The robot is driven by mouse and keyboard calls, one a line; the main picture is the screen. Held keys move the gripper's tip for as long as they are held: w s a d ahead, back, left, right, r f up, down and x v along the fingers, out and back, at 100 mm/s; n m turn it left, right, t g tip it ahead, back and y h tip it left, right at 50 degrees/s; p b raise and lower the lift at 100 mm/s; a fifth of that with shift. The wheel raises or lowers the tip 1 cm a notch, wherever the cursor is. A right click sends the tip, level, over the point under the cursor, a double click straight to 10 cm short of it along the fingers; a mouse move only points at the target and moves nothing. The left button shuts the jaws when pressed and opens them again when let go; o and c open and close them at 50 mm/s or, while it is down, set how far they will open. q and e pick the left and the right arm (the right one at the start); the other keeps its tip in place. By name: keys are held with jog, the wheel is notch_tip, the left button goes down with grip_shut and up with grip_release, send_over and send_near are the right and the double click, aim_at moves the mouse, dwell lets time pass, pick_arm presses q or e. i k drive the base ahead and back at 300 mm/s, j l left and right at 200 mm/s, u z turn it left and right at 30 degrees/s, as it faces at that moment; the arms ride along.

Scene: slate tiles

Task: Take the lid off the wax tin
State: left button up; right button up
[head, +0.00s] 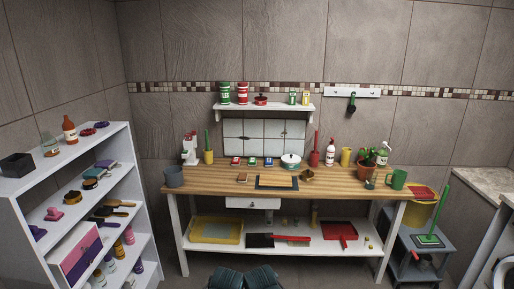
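No tin can be made out for certain as the wax tin at this size. A low red round tin (261,100) stands on the wall shelf, right of two striped jars. A white round lidded pot (290,161) stands at the back of the wooden workbench. Two small dark red round things (88,132) lie on top of the left shelf unit. I cannot tell whether any of these is the wax tin. Neither of my grippers shows in the head view.
The wooden workbench (220,180) holds a dark tray (277,187), several small boxes, bottles and a potted plant (367,167). A white shelf unit (70,157) stands at left, a grey cart (418,239) at right. Two dark ribbed objects (226,278) show at the bottom edge.

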aim_at(307, 172)
jog(key=i, duration=1.8)
jog(key=i+j+z, duration=0.1)
jog(key=i+z, duration=0.2)
jog(key=i, duration=0.15)
jog(key=i+j+z, duration=0.15)
jog(key=i+z, duration=0.15)
jog(key=i, duration=0.2)
jog(key=i+j+z, duration=0.3)
jog(key=i, duration=0.1)
